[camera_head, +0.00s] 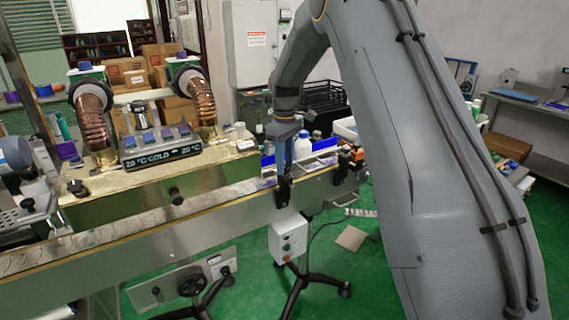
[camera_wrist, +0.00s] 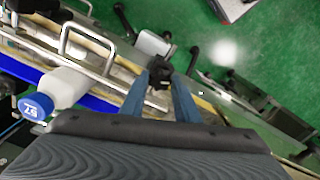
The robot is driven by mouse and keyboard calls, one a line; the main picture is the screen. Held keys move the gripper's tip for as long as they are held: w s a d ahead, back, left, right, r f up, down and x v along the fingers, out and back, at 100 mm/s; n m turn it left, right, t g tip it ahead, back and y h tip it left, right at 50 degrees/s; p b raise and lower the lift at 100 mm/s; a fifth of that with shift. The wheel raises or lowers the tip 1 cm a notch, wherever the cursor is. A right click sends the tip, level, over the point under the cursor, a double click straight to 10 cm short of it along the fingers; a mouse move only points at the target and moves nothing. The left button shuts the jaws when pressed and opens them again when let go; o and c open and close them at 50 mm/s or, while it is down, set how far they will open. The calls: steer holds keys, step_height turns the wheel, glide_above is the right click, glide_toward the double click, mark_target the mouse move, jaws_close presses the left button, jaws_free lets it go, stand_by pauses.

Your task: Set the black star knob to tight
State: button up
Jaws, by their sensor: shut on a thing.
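My gripper (camera_head: 285,172) points down at the front rail of the conveyor in the head view. Its two blue fingers show in the wrist view (camera_wrist: 163,88), one on each side of a black star knob (camera_wrist: 160,77). The gripper is shut on this knob. The knob shows in the head view as a dark shape (camera_head: 284,191) at the fingertips, against the conveyor's side. Any tight mark is not legible, and the knob's turn cannot be told.
A white bottle with a blue cap (camera_wrist: 38,105) stands close beside my gripper. The heating unit (camera_head: 165,150) with copper ducts stands to the left. A metal handle (camera_wrist: 88,45) shows near the rail. A grey control box (camera_head: 290,238) hangs below.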

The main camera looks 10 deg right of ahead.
steer(key=m, duration=0.5)
steer(key=shift+m, duration=0.3)
steer(key=m, duration=1)
steer(key=shift+m, duration=0.4)
steer(key=m, duration=0.5)
steer(key=shift+m, duration=0.3)
steer(key=o, duration=1)
steer(key=shift+o, duration=0.2)
